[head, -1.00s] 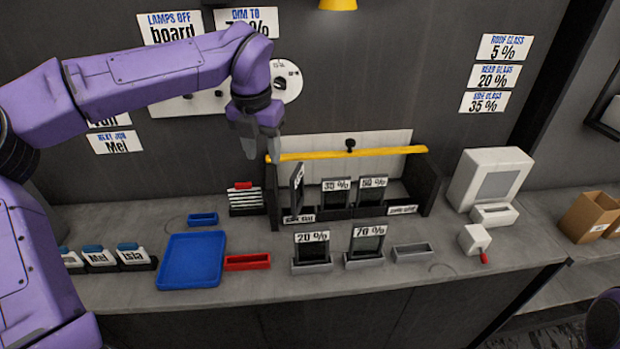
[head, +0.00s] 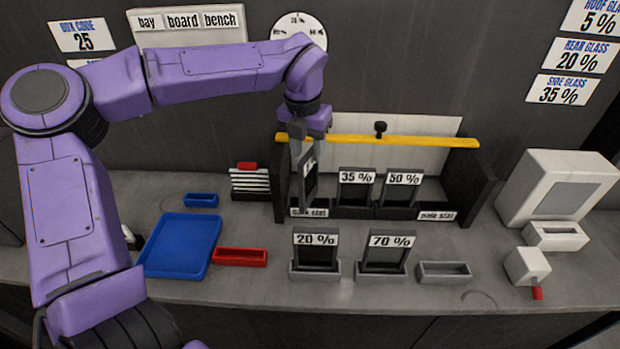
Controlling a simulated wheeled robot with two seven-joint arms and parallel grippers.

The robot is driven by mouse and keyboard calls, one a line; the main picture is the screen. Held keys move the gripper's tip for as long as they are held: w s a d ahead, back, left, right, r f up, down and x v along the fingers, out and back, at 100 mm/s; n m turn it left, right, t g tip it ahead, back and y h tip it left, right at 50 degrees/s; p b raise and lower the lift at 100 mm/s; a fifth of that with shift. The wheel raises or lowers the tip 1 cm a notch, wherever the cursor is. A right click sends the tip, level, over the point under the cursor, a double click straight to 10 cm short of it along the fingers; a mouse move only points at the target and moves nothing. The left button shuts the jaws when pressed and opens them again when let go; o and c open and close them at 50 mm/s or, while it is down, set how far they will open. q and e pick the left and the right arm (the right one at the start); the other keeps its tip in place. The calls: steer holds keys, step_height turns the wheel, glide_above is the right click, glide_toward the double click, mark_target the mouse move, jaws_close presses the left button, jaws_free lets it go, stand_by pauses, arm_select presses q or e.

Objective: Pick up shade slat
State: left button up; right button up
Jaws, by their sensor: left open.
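Dark shade slats with white percent labels stand on the bench. One slat (head: 309,182) stands turned edge-on at the left end of the black rack (head: 470,185); its label is mostly unreadable. The 35 % slat (head: 356,188) and the 50 % slat (head: 403,187) stand to its right in the rack. The 20 % slat (head: 316,254) and the 70 % slat (head: 387,254) stand in grey holders in front. My left gripper (head: 307,150) points down, open, at the top of the turned slat. Whether the fingers touch it I cannot tell. My right gripper is out of view.
A yellow bar (head: 410,142) runs along the top of the rack, close to my left gripper. A blue tray (head: 180,246), a red holder (head: 241,257) and an empty grey holder (head: 444,272) are on the bench. A white machine (head: 556,187) stands at the right.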

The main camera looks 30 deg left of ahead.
mark_target(309, 165)
arm_select(q)
steer(key=f, duration=0.1)
steer(key=f+p, duration=0.1)
steer(key=f, duration=0.3)
steer(key=shift+w+p, duration=0.25)
steer(key=shift+p, duration=0.15)
steer(key=shift+w+a+f, duration=0.1)
steer(key=shift+w+f, duration=0.05)
steer(key=shift+f, duration=0.1)
jaws_close()
